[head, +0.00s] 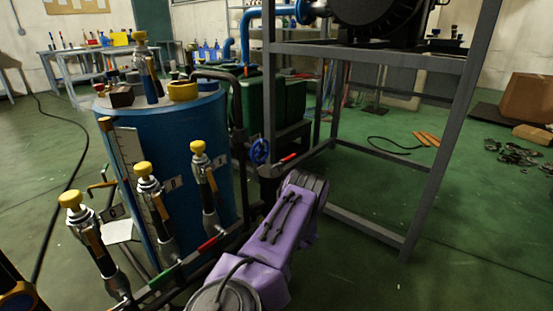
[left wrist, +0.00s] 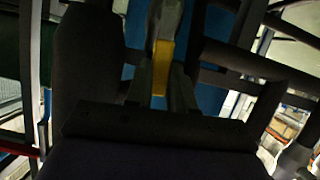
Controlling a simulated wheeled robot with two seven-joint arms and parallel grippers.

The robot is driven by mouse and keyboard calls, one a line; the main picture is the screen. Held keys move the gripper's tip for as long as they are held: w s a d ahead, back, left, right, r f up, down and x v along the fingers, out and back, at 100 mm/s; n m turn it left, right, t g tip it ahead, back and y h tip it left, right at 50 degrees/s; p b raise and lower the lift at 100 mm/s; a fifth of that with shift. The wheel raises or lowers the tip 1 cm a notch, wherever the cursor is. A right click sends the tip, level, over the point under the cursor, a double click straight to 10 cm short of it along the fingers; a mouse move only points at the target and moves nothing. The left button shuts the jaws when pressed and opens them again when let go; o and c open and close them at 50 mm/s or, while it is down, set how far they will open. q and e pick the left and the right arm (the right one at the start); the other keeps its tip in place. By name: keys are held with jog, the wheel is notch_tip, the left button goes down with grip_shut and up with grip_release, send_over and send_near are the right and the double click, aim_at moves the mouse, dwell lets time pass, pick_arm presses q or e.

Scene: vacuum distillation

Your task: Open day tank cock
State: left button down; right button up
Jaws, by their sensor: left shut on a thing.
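In the left wrist view my left gripper (left wrist: 162,85) is shut on a narrow yellow handle (left wrist: 162,62), with a grey piece above it and a blue surface behind. Whether this is the day tank cock's lever, and how far it is turned, I cannot tell. In the head view a purple arm part, apparently mine, covers the lower middle; my fingertips and the held handle are not clear there. A blue drum-shaped tank (head: 165,135) stands at the left, with a pale scale strip (head: 125,150) on its side. My right gripper is not in view.
Several yellow-capped fittings, such as one (head: 198,147), stand before the tank. A blue handwheel (head: 260,151) and red lever (head: 288,157) are near the grey frame (head: 425,170). Pipes crowd the gap between. Green floor (head: 490,240) is open at the right.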

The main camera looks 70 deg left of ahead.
pick_arm(q)
jog(key=shift+w, duration=0.2)
jog(key=c, duration=1)
grip_release()
jog(key=shift+o, duration=0.2)
jog(key=shift+s, duration=0.1)
jog(key=p+v, duration=0.3)
jog(key=v, duration=0.7)
jog(key=shift+d, duration=0.25)
jog(key=shift+r, duration=0.1)
